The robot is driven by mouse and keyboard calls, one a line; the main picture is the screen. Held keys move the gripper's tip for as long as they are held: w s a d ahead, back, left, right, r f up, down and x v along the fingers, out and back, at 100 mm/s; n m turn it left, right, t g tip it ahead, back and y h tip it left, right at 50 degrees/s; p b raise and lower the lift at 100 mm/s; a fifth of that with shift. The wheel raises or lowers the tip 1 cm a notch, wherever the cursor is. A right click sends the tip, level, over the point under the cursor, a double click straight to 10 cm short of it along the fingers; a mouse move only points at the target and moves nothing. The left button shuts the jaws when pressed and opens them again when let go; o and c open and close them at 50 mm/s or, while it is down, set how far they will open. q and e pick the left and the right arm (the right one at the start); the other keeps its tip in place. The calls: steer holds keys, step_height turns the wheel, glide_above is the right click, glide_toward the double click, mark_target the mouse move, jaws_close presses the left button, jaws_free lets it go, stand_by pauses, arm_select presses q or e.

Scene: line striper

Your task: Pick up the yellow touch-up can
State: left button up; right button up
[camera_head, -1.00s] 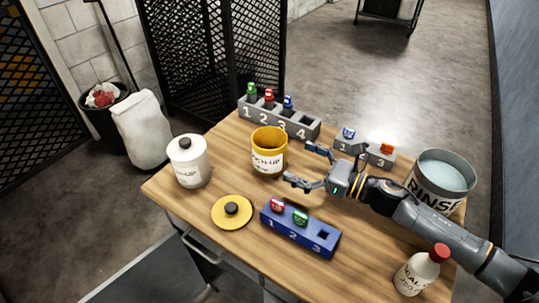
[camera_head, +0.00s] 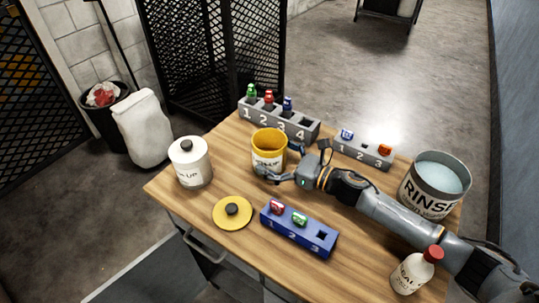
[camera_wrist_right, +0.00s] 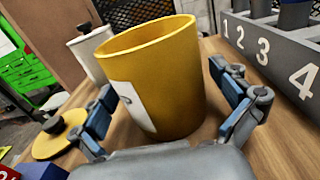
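The yellow touch-up can (camera_head: 268,148) stands upright and open-topped on the wooden table, with a white label on its side. Its round yellow lid (camera_head: 232,212) with a black knob lies on the table in front of it. My right gripper (camera_head: 278,160) is at the can from the right. In the right wrist view, the can (camera_wrist_right: 165,80) stands between the spread fingers (camera_wrist_right: 168,118), one on each side. The fingers look open, with a gap visible at the right finger. My left gripper is in neither current view.
A white lidded can (camera_head: 190,164) stands left. A grey numbered rack (camera_head: 276,124) is behind, a smaller grey rack (camera_head: 360,152) right of it, a blue rack (camera_head: 298,234) in front. The rinse bucket (camera_head: 433,188) and a red-capped bottle (camera_head: 415,272) stand right.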

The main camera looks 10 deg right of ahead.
steer(key=shift+r, duration=0.1)
steer(key=c, duration=1.4)
